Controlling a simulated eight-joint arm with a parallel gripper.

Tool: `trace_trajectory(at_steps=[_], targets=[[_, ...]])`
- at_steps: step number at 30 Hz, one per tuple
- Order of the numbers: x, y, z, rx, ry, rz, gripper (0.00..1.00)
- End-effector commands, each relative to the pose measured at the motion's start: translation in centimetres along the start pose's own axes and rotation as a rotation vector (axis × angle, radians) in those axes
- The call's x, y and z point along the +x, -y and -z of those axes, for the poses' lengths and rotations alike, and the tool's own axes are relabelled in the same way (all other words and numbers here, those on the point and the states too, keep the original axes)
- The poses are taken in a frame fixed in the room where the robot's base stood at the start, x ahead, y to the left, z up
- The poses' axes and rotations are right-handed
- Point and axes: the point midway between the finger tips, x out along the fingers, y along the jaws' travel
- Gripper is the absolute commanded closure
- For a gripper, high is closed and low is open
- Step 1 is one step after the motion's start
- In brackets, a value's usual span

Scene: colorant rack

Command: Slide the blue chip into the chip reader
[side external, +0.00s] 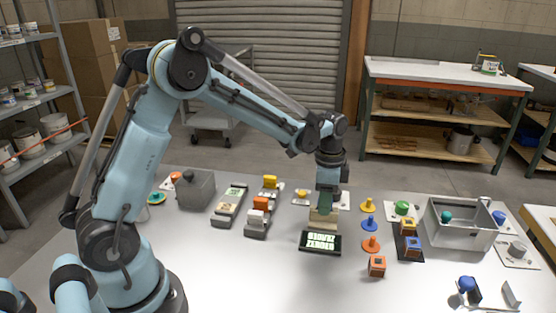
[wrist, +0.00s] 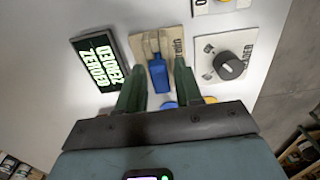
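The blue chip (wrist: 158,76) shows in the wrist view. Its upper end meets the tan chip reader (wrist: 151,42), between two raised tan parts, and appears to be in the slot; how deep it sits I cannot tell. My gripper (wrist: 159,75) has its two green fingers on either side of the chip, with gaps visible, so it looks open. In the side external view my gripper (side external: 326,203) points down over the tan reader (side external: 322,218), and the chip is hidden there. A dark display (wrist: 97,62) beside the reader shows bright text that seems to read "DEVICE ZEROED".
A plate with a dark knob (wrist: 230,66) lies right of the reader. In the side external view, yellow, blue and orange pegs (side external: 370,243) stand right of the display. A grey bin (side external: 461,235) is farther right. Block-carrying trays (side external: 258,222) lie left.

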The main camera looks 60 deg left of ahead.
Motion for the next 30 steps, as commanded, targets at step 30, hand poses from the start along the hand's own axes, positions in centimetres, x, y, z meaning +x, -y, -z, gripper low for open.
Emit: trace_trajectory(at_steps=[30], targets=[[-9.5,0.0,0.0,0.0,0.0,-0.001,0.48]])
